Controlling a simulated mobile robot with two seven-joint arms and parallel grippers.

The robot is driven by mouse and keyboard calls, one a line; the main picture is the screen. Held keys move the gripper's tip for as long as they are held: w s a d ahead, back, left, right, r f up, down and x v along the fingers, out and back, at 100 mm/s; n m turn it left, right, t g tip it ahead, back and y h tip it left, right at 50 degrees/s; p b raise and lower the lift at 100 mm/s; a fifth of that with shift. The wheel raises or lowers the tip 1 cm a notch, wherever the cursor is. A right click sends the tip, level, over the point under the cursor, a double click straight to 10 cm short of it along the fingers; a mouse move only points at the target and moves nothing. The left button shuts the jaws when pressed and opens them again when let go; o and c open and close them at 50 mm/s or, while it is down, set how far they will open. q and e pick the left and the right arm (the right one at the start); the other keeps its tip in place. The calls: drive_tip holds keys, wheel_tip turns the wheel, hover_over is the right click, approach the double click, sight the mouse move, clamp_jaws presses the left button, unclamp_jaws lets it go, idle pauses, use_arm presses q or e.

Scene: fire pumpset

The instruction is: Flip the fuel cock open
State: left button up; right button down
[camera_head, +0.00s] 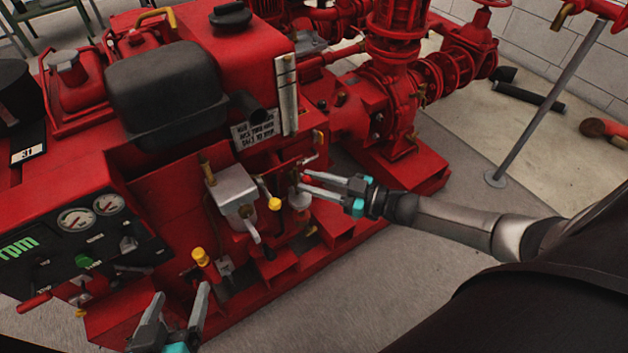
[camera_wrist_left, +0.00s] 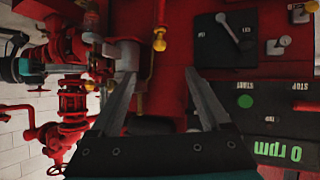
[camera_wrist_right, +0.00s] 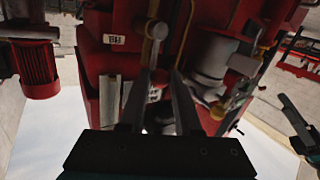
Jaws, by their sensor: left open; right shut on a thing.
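The red pumpset (camera_head: 150,200) fills the left and middle of the head view. My right gripper (camera_head: 304,183) reaches in from the right, low on the engine's side. Its fingers close on a small red-tipped lever (camera_head: 307,178), which seems to be the fuel cock; it shows as a red bit between the fingers (camera_wrist_right: 157,85) in the right wrist view. The fingers hide part of it, and its exact angle cannot be told. My left gripper (camera_head: 182,300) is open and empty at the bottom of the head view, in front of the control panel (camera_head: 90,250).
Close left of my right gripper are a grey metal housing (camera_head: 234,188) and a yellow knob (camera_head: 275,204). Another yellow cap (camera_head: 201,256) stands lower down. A grey post (camera_head: 540,110) rises at right. The floor in front is clear.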

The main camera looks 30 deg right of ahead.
drive_tip(key=c, duration=0.6)
unclamp_jaws()
use_arm(q)
drive_tip(key=s+a+g+y+p, duration=0.3)
drive_tip(key=s+a+g+p, duration=0.1)
drive_tip(key=s+a+g, duration=0.1)
drive_tip(key=shift+s+a+n+g, duration=0.3)
drive_tip(key=shift+a+g, duration=0.3)
drive_tip(key=shift+a, duration=0.65)
use_arm(e)
drive_tip(key=v, duration=1.5)
use_arm(q)
drive_tip(key=shift+f, duration=0.1)
use_arm(e)
drive_tip(key=shift+a, duration=0.1)
